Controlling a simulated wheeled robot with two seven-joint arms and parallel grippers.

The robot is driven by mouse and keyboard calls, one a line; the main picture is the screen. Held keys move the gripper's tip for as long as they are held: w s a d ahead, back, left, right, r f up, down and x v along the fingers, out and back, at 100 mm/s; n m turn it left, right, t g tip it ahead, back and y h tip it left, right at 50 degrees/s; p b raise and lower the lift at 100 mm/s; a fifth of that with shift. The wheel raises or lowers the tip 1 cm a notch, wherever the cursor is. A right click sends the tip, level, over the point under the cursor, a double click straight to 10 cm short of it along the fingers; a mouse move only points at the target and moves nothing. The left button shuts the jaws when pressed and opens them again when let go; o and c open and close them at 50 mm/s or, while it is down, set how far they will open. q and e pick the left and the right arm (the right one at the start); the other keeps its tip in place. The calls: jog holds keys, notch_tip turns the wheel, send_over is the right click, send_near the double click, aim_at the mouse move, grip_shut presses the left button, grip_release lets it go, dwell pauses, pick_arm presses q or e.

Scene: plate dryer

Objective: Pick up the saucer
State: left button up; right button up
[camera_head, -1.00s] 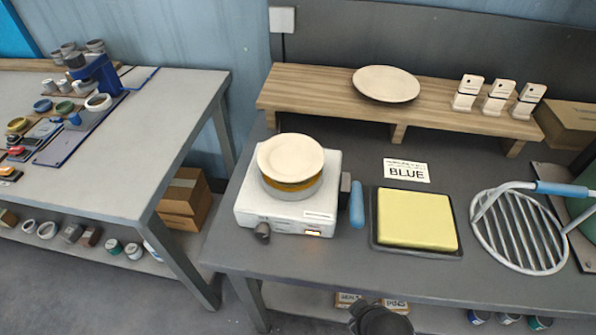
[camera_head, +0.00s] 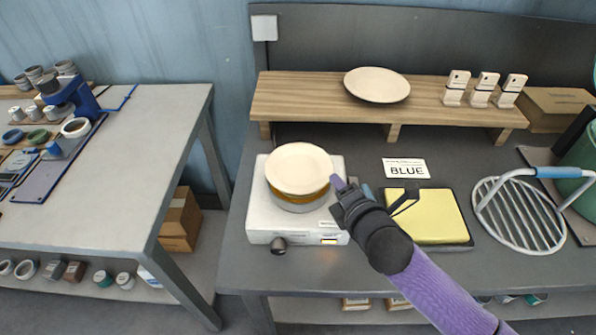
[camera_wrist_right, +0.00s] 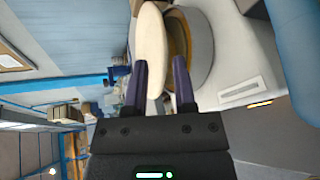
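A round cream saucer (camera_head: 299,168) lies on top of an orange-brown round piece (camera_head: 318,196) on a white plate-dryer unit (camera_head: 265,222). My right gripper (camera_head: 342,187) is at the saucer's right edge, its purple fingers pointing toward it. In the right wrist view the gripper (camera_wrist_right: 161,75) is open, with the saucer (camera_wrist_right: 151,40) seen edge-on, its lower rim reaching between the two fingers. I cannot tell whether a finger touches it. A second cream plate (camera_head: 377,84) lies on the wooden shelf. My left gripper is not in view.
A yellow pad in a dark tray (camera_head: 456,215) lies right of the dryer, partly behind my right arm. A "BLUE" card (camera_head: 406,168), a wire rack (camera_head: 520,222) and white labelled blocks (camera_head: 484,88) on the wooden shelf (camera_head: 290,97) stand around. A second table (camera_head: 120,170) is at left.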

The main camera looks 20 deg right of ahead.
aim_at(331, 173)
jog(key=x, duration=0.2)
jog(key=b+x, duration=0.1)
jog(key=x, duration=0.1)
jog(key=b+x, duration=0.1)
jog(key=x, duration=0.1)
jog(key=shift+d+f, duration=0.2)
jog(key=shift+d, duration=0.1)
jog(key=shift+c, duration=0.2)
grip_shut()
